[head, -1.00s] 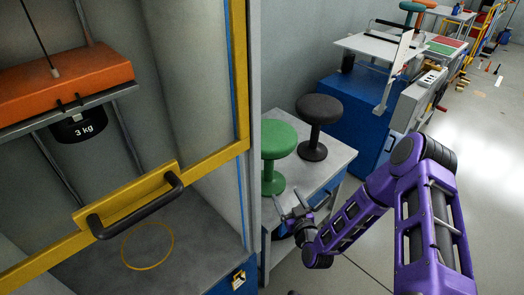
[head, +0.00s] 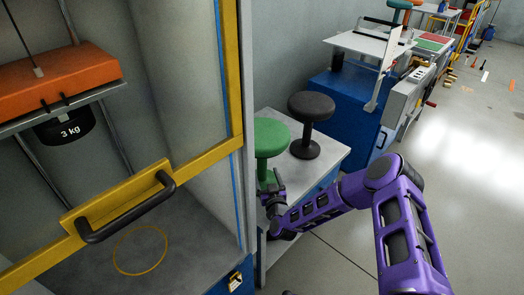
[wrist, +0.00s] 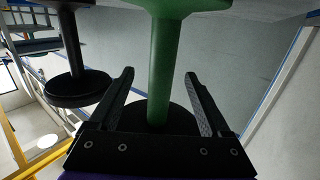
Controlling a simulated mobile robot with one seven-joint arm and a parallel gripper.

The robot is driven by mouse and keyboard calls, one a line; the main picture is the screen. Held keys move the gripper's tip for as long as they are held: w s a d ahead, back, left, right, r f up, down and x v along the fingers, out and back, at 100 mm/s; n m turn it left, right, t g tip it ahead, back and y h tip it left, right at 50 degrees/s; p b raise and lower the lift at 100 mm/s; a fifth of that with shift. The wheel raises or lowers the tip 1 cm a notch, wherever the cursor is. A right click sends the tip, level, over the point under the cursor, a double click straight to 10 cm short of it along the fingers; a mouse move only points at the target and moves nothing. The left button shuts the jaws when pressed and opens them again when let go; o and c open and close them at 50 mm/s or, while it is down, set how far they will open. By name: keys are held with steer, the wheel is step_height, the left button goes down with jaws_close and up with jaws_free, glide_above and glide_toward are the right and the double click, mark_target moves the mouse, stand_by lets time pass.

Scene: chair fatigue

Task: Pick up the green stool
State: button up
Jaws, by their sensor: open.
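The green stool (head: 270,136) stands upright on the grey table beside the yellow-framed cabinet, which hides its left edge in the head view. My gripper (head: 270,182) is open at the stool's lower part and partly covers it. In the wrist view, the green stem (wrist: 166,62) shows between the two open fingers of my gripper (wrist: 159,75), with a gap on each side. The stool's lower end there is dark and partly hidden behind the gripper body. I cannot tell how far the fingertips reach around the stem.
A black stool (head: 311,106) stands on the same table (head: 331,157), right of and behind the green one; it also shows in the wrist view (wrist: 75,60). The cabinet's yellow door frame (head: 233,75) is close on the left. Open floor (head: 450,190) lies to the right.

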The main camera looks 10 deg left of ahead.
mark_target(263, 167)
steer(key=shift+r+b+x, duration=0.2)
steer(key=shift+x, duration=1.15)
steer(key=shift+r+b+x, duration=0.15)
steer(key=shift+b+x, duration=0.05)
steer(key=shift+x, duration=1.15)
steer(key=shift+a, duration=0.1)
jaws_close()
steer(key=shift+r, duration=0.2)
